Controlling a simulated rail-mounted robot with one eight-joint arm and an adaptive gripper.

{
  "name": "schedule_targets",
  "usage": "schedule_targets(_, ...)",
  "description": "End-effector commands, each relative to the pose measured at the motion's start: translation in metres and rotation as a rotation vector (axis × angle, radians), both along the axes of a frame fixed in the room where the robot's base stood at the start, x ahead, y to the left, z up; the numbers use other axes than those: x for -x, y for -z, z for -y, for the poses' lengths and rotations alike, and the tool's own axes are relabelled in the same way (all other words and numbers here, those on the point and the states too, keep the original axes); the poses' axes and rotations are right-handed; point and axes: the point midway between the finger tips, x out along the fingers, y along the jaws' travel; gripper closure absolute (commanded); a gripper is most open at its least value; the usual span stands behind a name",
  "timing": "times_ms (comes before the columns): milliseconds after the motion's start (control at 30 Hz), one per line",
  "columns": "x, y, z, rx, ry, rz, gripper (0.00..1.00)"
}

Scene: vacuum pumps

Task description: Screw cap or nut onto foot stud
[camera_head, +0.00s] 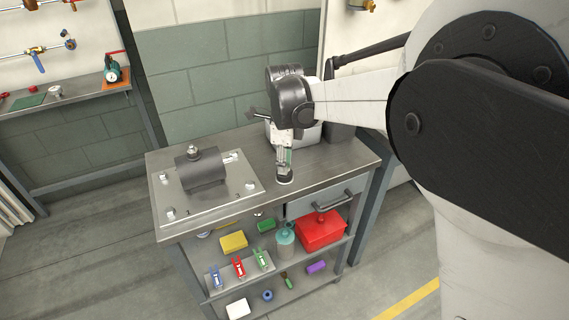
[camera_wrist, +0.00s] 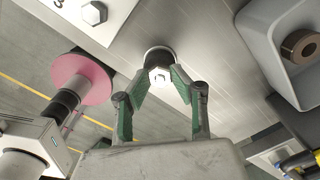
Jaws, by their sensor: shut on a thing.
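My gripper (camera_head: 285,158) points down over the bench top to the right of the pump plate. In the wrist view its green-padded fingers (camera_wrist: 161,86) are closed on a silver hex-topped piece with a dark round rim (camera_wrist: 159,58), which looks like the cap or nut. In the head view this piece (camera_head: 285,178) shows at the fingertips, at or just above the bench top; contact with the bench is unclear. A dark cylindrical pump (camera_head: 203,171) sits on a light plate (camera_head: 205,205) with hex-headed fittings near its corners. One hex fitting (camera_wrist: 93,13) shows near a "3" in the wrist view.
A grey bin (camera_head: 308,132) stands behind my gripper on the bench (camera_head: 330,160). The lower shelves hold a red box (camera_head: 321,231), a yellow block (camera_head: 233,241) and small coloured tools. The bench's front right is clear. A side bench (camera_head: 60,103) stands far left.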

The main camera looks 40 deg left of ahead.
Motion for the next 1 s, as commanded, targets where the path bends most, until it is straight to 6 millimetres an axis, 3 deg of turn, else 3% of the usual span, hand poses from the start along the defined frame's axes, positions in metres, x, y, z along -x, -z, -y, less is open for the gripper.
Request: schedule_targets(1000, -0.0001, 0.0002, -0.0002, -0.001, 0.685, 0.0, 1.0)
